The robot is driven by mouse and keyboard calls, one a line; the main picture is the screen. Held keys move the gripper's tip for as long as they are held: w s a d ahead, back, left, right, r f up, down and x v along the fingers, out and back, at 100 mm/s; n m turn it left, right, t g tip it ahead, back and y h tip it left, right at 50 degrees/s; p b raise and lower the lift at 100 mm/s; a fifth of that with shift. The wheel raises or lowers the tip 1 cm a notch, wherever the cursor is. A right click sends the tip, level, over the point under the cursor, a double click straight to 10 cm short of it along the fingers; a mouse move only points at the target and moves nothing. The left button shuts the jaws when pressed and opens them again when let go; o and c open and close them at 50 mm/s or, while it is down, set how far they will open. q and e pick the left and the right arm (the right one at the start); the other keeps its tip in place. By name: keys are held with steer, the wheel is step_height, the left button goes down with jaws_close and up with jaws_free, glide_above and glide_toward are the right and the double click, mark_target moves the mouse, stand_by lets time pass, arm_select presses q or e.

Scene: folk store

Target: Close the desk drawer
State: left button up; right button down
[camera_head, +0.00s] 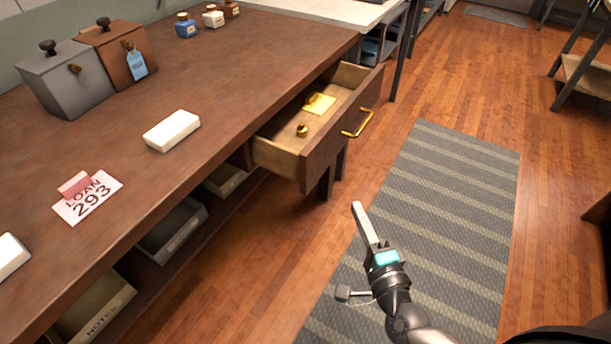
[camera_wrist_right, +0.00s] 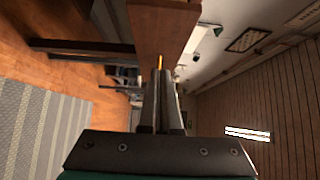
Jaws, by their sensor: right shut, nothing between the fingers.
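The desk drawer (camera_head: 322,152) is pulled well out of the brown desk (camera_head: 225,75). Its brass handle (camera_head: 358,123) is on the front panel. A yellow paper (camera_head: 319,103) and a small brass object (camera_head: 302,131) lie inside. My right gripper (camera_head: 358,208) is shut and empty, in front of and below the drawer front in the head view, apart from it. In the right wrist view its closed fingers (camera_wrist_right: 164,90) point toward a brown wooden panel (camera_wrist_right: 163,30), which looks like the drawer front. A sliver of yellow shows by the fingertips. My left gripper is not in view.
On the desk stand a grey box (camera_head: 66,80), a brown box (camera_head: 118,52), small bottles (camera_head: 186,26), a white block (camera_head: 172,131) and a loan card (camera_head: 88,197). Bins (camera_head: 172,229) sit on a shelf below. A striped rug (camera_head: 440,200) covers open floor to the right.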

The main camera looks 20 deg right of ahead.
steer(key=b, duration=0.1)
glide_toward(322, 158)
steer(key=w+d, duration=0.2)
steer(key=d, duration=0.1)
steer(key=w+a, duration=0.1)
steer(key=w, duration=0.2)
steer(key=shift+a, duration=0.4)
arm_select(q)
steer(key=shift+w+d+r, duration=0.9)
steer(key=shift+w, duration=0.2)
arm_select(e)
steer(key=shift+w+a, duration=0.35)
steer(key=shift+w, duration=0.05)
